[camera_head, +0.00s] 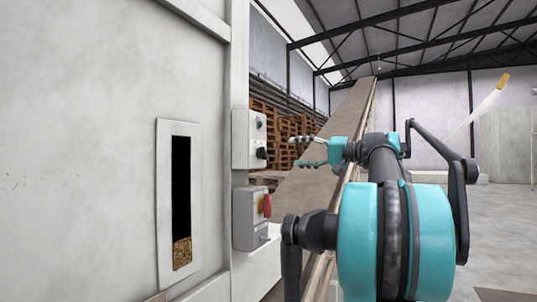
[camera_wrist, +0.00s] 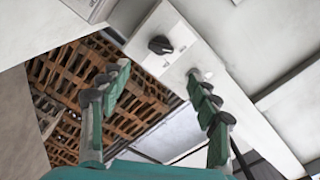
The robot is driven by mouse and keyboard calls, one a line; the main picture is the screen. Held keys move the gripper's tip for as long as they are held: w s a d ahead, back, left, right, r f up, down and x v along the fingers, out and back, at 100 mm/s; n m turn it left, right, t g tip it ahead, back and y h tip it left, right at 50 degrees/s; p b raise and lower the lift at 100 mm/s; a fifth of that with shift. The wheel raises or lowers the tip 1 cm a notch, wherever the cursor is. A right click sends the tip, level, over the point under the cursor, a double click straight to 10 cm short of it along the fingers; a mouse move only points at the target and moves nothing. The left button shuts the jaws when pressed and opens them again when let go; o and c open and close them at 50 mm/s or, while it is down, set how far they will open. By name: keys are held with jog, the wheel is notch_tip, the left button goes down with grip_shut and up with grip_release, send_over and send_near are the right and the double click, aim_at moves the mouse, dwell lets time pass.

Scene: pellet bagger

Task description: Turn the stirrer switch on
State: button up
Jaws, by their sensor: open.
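A pale control box (camera_head: 248,140) is fixed to the side of the machine. It has a small upper knob (camera_head: 259,124) and a black rotary switch (camera_head: 261,153) below it. In the wrist view the black switch (camera_wrist: 160,45) sits on the box face, ahead of and between my fingers. No label is legible, so I cannot tell for sure that it is the stirrer switch. My gripper (camera_head: 299,152) is open and empty, to the right of the box and apart from it. In the wrist view the right finger (camera_wrist: 205,95) partly overlaps the box near the small knob (camera_wrist: 194,73).
A grey box with a red rotary handle (camera_head: 265,205) is mounted just below. The machine wall (camera_head: 90,130) has a tall window (camera_head: 181,205) with pellets at the bottom. A sloping conveyor (camera_head: 325,155) and stacked wooden pallets (camera_head: 265,118) stand behind. Open floor lies at right.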

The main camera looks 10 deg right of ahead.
aim_at(263, 153)
jog(key=x, duration=1.1)
jog(key=shift+a, duration=0.1)
jog(key=c, duration=1.2)
